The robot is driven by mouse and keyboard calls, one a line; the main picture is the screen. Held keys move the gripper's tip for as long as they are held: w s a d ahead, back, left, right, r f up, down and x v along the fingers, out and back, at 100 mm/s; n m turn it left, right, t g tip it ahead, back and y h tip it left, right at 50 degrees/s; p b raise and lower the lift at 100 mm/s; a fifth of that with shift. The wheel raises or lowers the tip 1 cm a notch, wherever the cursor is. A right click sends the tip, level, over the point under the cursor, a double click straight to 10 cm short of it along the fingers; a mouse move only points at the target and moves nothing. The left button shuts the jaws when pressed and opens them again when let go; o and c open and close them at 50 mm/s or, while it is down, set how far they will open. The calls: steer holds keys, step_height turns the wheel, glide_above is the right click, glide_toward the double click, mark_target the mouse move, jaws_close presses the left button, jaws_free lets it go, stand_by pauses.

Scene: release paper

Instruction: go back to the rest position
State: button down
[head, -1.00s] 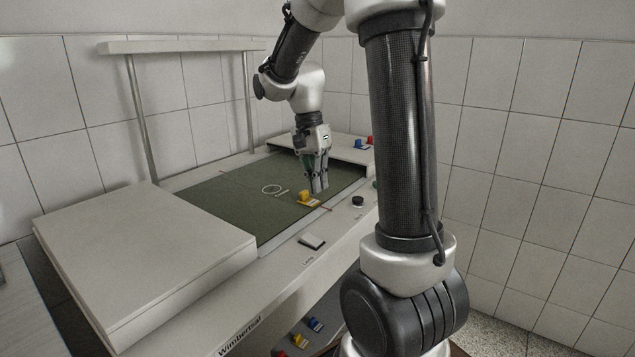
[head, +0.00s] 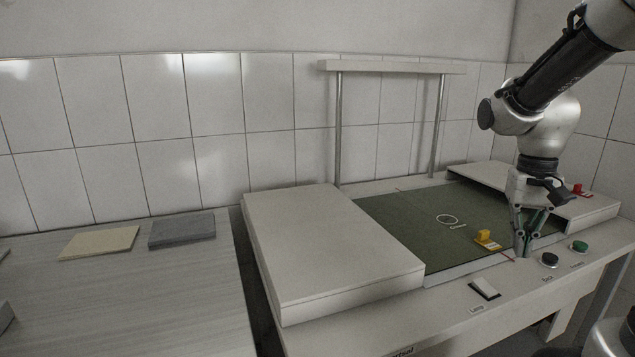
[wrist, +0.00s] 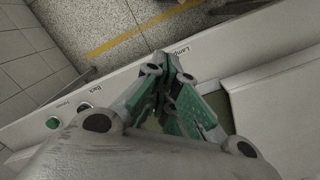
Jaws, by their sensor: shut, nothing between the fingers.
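My gripper (head: 522,246) is shut and empty. In the head view it points down over the front right part of the machine, beside the yellow block (head: 485,238) on the green mat (head: 400,222). The wrist view also shows my gripper (wrist: 168,85) with its fingers together, above the machine's front edge strip. Whether the fingertips touch the surface cannot be told.
A switch (head: 485,289), a black button (head: 548,260) and a green button (head: 579,247) line the front. A table (head: 130,300) at left bears a yellow pad (head: 98,243) and a grey pad (head: 182,231).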

steer(key=s+a+r+n+t, duration=0.3)
steer(key=s+r+n+t, duration=0.1)
steer(key=s, duration=0.6)
step_height(320, 180, up, 2)
steer(key=shift+s+t, duration=0.3)
steer(key=shift+t, duration=0.2)
steer(key=shift+a, duration=0.1)
